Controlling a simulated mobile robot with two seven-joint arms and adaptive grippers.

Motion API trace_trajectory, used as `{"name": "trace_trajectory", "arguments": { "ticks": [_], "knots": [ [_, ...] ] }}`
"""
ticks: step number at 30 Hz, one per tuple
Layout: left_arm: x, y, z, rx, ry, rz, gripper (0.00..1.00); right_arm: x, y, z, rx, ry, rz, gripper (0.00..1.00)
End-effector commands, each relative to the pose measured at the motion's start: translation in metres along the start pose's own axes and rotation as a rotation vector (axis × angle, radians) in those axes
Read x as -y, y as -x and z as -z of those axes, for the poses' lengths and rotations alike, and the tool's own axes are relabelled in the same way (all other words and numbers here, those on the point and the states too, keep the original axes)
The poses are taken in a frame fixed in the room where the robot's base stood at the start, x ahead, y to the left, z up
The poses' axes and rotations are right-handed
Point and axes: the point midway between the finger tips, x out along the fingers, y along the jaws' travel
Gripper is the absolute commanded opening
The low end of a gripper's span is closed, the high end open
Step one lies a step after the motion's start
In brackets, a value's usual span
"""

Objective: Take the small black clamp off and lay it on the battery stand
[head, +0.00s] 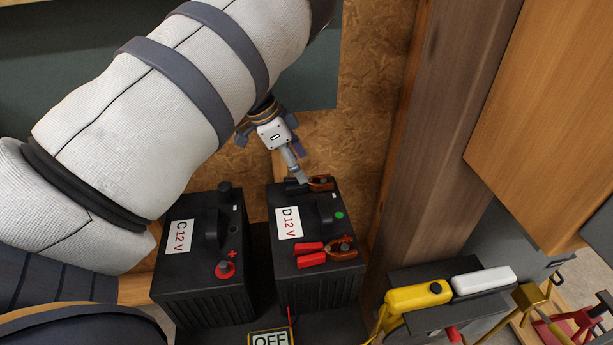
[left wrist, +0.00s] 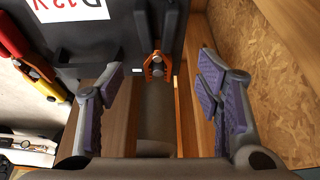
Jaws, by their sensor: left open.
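The small black clamp (head: 296,187) with copper jaws (head: 320,183) sits at the back edge of the battery marked D (head: 315,275). In the left wrist view the black clamp's handles (left wrist: 156,25) and copper jaws (left wrist: 157,66) show between my fingers, farther off. My left gripper (head: 299,168) is open just above and behind that clamp, partly hidden by my arm. Its purple-padded fingers (left wrist: 162,100) stand wide apart with nothing between them in contact. The dark stand (head: 215,334) shows under the batteries. My right gripper is not in view.
A red-handled clamp (head: 311,254) is on the front of battery D. Another battery marked C (head: 205,265) stands to the left. A wooden post (head: 450,110) rises at the right. A yellow device (head: 418,296) and a white one (head: 483,281) lie at the lower right.

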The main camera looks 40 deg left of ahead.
Motion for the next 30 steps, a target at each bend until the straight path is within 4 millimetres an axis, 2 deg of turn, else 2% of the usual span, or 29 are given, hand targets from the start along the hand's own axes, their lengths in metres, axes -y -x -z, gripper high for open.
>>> {"name": "trace_trajectory", "arguments": {
  "ticks": [4, 9, 15, 17, 23, 30],
  "knots": [
    [-0.002, -0.016, 0.0, -0.003, -0.001, 0.001, 0.59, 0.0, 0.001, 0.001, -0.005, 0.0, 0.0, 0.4],
    [-0.004, -0.049, -0.001, 0.0, -0.002, 0.0, 0.59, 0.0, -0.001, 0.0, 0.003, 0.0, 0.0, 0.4],
    [-0.004, -0.051, 0.001, -0.003, -0.002, 0.002, 0.59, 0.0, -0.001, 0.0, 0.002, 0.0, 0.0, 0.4],
    [-0.004, -0.051, 0.001, -0.003, -0.002, 0.002, 0.48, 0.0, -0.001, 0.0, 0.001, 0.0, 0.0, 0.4],
    [-0.004, -0.051, 0.001, -0.003, -0.002, 0.002, 0.03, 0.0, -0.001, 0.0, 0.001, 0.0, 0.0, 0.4],
    [-0.004, -0.051, 0.001, -0.004, -0.002, 0.001, 0.02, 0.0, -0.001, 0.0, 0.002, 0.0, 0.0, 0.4]
  ]
}}
